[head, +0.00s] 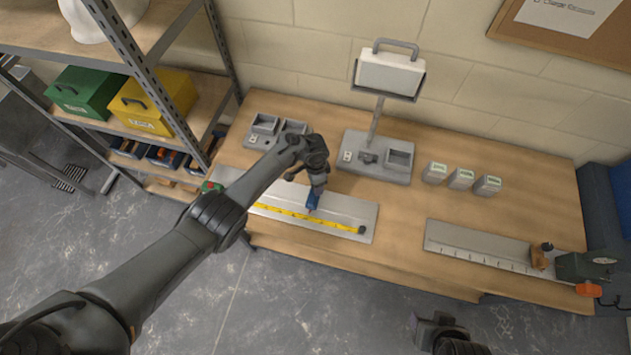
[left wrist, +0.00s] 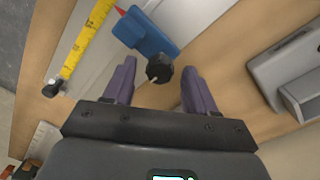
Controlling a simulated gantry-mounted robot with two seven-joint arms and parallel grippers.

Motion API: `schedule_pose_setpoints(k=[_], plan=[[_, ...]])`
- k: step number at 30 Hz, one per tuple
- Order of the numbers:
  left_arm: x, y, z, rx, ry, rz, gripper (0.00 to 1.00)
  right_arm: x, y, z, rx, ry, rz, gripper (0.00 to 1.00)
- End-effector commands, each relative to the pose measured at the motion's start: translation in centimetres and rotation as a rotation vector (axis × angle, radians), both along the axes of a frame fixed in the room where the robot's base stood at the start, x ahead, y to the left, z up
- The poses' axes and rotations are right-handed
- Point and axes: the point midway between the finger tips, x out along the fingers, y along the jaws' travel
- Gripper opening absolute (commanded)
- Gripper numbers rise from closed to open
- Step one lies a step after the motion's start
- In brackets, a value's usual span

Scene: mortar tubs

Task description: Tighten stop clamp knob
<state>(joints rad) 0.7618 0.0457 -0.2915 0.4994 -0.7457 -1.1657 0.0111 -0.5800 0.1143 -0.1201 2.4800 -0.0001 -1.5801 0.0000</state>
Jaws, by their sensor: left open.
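The blue stop clamp (left wrist: 146,34) sits on the grey plate beside the yellow tape, a red pointer at its end. Its round black knob (left wrist: 159,69) has a pale mark on it. In the left wrist view the knob lies between the purple fingertips of my open left gripper (left wrist: 158,78), with gaps on both sides. I cannot tell whether the fingertips are level with it. In the head view my left gripper (head: 317,182) is above the blue clamp (head: 313,200) and hides its knob. My right gripper (head: 436,328) is low in front of the bench, its fingers unclear.
The yellow tape (head: 300,214) runs along the plate (head: 345,209). A lamp-like stand (head: 378,150) and small grey blocks (head: 461,178) stand behind. A second rail (head: 470,244) with a tan stop (head: 539,259) and a green box (head: 583,265) is at right. The bench middle is clear.

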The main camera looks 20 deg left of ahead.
Motion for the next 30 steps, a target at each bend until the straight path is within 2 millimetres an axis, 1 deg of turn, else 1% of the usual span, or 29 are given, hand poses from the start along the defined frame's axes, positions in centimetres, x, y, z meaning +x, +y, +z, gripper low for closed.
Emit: schedule_pose_setpoints(k=[5, 8, 15, 21, 25, 30], plan=[[0.0, 0.0, 0.7, -0.001, 0.0, 0.0, 0.56, 0.0, 0.0, 0.4, 0.0, 0.0, 0.0, 0.49], [0.1, 0.0, 1.8, -0.002, -0.001, 0.0, 0.56, 0.0, 0.0, 0.9, -0.002, 0.0, 0.002, 0.49], [0.3, 0.2, 5.9, -0.002, -0.003, 0.0, 0.56, 0.0, -0.2, 2.5, -0.009, 0.0, 0.005, 0.49], [0.4, 0.2, 8.9, -0.002, -0.001, 0.0, 0.56, 0.0, -0.2, 3.4, -0.011, -0.001, 0.007, 0.49], [0.4, 0.3, 10.1, -0.002, 0.0, 0.001, 0.56, 0.0, -0.2, 3.7, -0.009, 0.0, 0.006, 0.49], [0.4, 0.4, 10.8, 0.0, 0.0, 0.0, 0.56, 0.0, -0.2, 3.9, -0.008, 0.0, 0.005, 0.49]])
